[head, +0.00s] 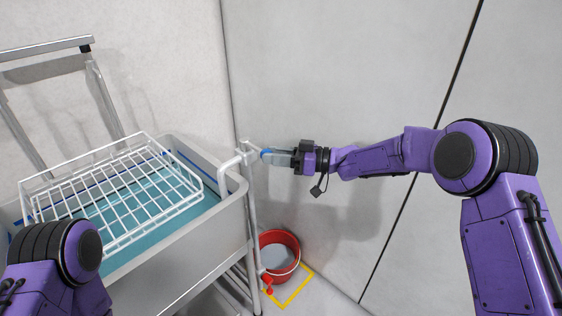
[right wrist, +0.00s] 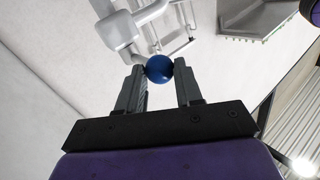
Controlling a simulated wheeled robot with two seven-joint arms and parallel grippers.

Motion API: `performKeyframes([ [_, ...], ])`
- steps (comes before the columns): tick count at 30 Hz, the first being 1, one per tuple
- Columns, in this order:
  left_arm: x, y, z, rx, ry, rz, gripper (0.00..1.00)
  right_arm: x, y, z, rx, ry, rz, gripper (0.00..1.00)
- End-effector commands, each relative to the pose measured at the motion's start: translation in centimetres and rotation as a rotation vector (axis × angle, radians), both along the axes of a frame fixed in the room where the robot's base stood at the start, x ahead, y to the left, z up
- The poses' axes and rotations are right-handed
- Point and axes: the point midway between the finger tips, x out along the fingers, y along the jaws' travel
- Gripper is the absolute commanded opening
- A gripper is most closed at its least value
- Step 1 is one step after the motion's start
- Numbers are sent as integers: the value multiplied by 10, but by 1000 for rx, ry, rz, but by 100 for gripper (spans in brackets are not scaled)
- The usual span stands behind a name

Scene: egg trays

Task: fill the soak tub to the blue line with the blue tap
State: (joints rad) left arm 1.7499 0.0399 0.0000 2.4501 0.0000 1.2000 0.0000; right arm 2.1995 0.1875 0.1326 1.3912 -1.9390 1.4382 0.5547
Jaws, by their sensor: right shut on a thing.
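The soak tub (head: 228,216) is a pale grey basin at the left of the head view, holding teal water (head: 125,201). A blue line (head: 188,162) shows on its inner wall, above the water surface. The blue tap's round knob (head: 264,153) sits on white pipework by the tub's right corner; the knob also shows in the right wrist view (right wrist: 159,69). My right gripper (head: 271,156) is shut on this knob, with a finger on each side in the wrist view. I cannot tell whether water runs from the white spout (head: 230,163). My left gripper is out of view.
A white wire basket (head: 110,190) sits over the tub. A red bucket (head: 294,244) stands on the floor by a yellow-outlined square (head: 304,283), near a red tap (head: 267,283). Walls close in behind the tub and pipework. A metal frame (head: 45,47) stands at the back left.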

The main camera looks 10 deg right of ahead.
Motion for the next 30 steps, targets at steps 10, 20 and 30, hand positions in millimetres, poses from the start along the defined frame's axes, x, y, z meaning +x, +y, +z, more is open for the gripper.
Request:
performKeyframes([
  [10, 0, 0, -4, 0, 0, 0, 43, 4, 3, 1, 3, -3, 49, 0],
  [20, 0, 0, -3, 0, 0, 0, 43, 4, 2, 3, 4, -4, 47, 51],
  [30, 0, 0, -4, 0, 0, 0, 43, 3, -2, 1, 3, -2, 43, 60],
])
